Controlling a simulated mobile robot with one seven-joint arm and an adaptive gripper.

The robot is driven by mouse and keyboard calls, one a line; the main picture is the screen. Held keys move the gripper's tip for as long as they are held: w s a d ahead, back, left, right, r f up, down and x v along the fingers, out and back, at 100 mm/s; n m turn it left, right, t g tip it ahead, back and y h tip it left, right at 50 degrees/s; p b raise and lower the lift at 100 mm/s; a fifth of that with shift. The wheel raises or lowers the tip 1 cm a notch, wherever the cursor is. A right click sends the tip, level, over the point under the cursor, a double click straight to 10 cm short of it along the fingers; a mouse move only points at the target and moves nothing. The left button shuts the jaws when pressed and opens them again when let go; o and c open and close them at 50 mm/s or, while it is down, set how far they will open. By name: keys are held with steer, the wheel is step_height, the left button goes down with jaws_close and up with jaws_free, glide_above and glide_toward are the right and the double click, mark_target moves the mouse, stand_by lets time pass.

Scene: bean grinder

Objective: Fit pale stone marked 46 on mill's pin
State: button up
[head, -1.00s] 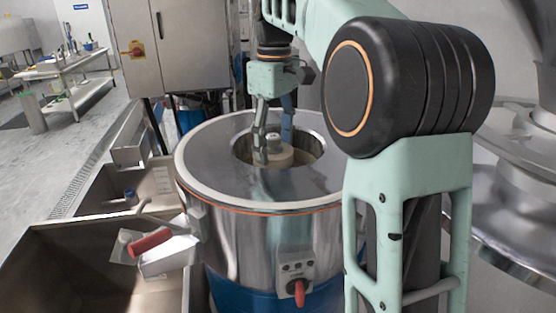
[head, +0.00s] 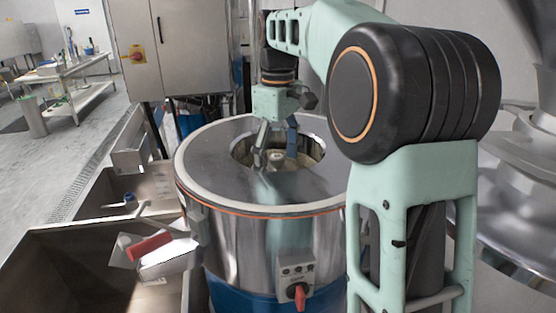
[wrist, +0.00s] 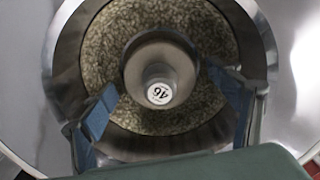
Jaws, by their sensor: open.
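The pale stone (wrist: 150,62) sits low in the mill's round opening, around the middle of the bowl. Its raised knob (wrist: 160,92) carries a label reading 46, upside down in the wrist view. In the head view the stone (head: 277,157) shows small between the fingers. My gripper (head: 274,150) is over the opening with its fingers apart, one on each side of the knob, and the wrist view (wrist: 165,95) shows gaps on both sides. The mill (head: 250,242) is a steel drum with a broad rim. The pin is hidden, so I cannot tell how the stone seats on it.
A speckled, grain-like surface (wrist: 110,45) surrounds the stone inside the opening. Steel sinks (head: 90,260) stand left of the mill, with a red-handled tool (head: 150,245) at their edge. A cabinet (head: 165,45) is behind. Large steel machinery (head: 525,190) is at right.

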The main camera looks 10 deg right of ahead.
mark_target(278, 156)
step_height(278, 156, up, 12)
steer(key=p, duration=0.2)
steer(key=shift+p, duration=0.3)
stand_by(0.3)
